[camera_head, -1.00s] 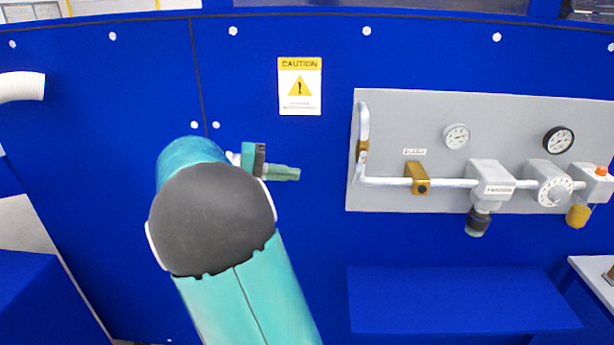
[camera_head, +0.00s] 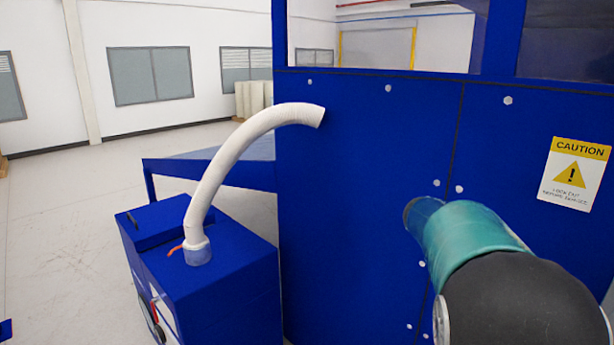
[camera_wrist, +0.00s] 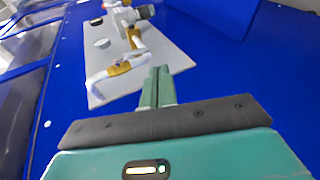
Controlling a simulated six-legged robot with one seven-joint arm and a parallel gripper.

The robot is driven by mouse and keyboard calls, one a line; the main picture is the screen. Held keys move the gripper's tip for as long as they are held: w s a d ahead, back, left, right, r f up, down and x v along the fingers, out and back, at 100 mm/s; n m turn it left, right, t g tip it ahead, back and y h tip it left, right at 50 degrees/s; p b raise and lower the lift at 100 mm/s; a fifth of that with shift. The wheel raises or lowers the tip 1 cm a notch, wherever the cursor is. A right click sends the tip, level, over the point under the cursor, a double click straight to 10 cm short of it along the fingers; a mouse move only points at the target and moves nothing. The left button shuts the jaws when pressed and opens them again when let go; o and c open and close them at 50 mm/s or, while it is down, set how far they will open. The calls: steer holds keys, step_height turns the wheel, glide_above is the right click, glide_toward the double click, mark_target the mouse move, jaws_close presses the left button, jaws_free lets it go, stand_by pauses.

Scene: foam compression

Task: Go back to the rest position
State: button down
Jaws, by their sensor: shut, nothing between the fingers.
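My gripper (camera_wrist: 160,72) shows in the wrist view, its two green fingers together with nothing between them. The fingertips appear in front of the lower edge of a grey panel (camera_wrist: 172,52); I cannot tell the gap, but no contact is evident. The panel carries a white pipe with brass-coloured clamps (camera_wrist: 118,68). In the head view my teal and black arm fills the lower right, and my gripper is hidden there.
A blue machine wall (camera_head: 360,200) with a caution sign (camera_head: 575,173) stands close ahead. Open floor (camera_head: 60,220) lies on the far left.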

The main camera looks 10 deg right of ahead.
steer(key=s+a+f+n+t+y, duration=0.2)
steer(key=s+a+t+y, duration=0.1)
steer(key=a, duration=0.6)
steer(key=s+a+f+n+t+y, duration=0.2)
steer(key=s+a+t+y, duration=0.2)
steer(key=a, duration=0.6)
steer(key=s+a+f+n+t+y, duration=0.2)
steer(key=a+t, duration=0.4)
steer(key=a, duration=0.4)
steer(key=shift+s+a+f+n+t+y, duration=0.15)
steer(key=shift+s+f+n+t+y, duration=0.2)
steer(key=shift+s+n+y, duration=0.35)
steer(key=shift+s, duration=0.1)
